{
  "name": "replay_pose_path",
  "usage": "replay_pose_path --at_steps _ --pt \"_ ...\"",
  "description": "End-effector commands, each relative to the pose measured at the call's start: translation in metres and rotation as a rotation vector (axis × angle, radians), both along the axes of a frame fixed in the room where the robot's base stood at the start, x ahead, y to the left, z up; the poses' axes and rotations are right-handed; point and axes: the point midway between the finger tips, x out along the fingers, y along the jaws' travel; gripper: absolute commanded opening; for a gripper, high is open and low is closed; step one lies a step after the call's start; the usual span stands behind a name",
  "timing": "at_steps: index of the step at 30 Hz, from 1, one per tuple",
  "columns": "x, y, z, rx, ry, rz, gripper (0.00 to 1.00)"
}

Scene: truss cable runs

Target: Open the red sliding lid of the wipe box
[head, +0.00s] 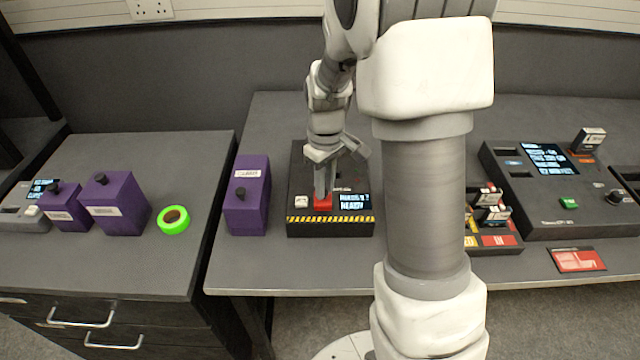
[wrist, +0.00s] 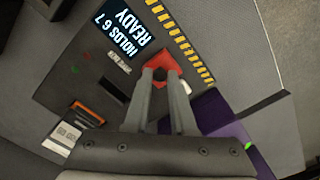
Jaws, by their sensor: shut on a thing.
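The wipe box (head: 331,228) is a black unit with a yellow-striped front edge, on the middle bench. Its small screen (head: 354,201) reads "HOLDS 6 7 READY" in the wrist view (wrist: 133,38). My gripper (head: 321,192) points down onto the lid. In the wrist view its two fingers (wrist: 160,76) are shut on the lid, one on each side of a small dark part. The fingers hide part of the lid.
A white button (head: 301,202) is left of the lid. A purple box (head: 247,205) stands left of the wipe box. In the wrist view a dark slot (wrist: 111,89) and an orange-and-white cartridge (wrist: 84,116) are on the unit's top. Cartridges (head: 490,205) stand further right.

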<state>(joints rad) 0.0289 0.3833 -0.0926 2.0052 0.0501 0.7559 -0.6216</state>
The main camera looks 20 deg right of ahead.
Motion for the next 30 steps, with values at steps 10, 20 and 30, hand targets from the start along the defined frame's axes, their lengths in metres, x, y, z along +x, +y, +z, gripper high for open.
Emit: replay_pose_path --at_steps 10,20,30 --pt "0.001 0.001 0.000 0.000 -0.002 0.001 0.52" --pt "0.001 0.001 0.015 0.000 -0.004 0.001 0.52" --pt "0.001 0.000 0.095 0.000 -0.008 0.001 0.52"
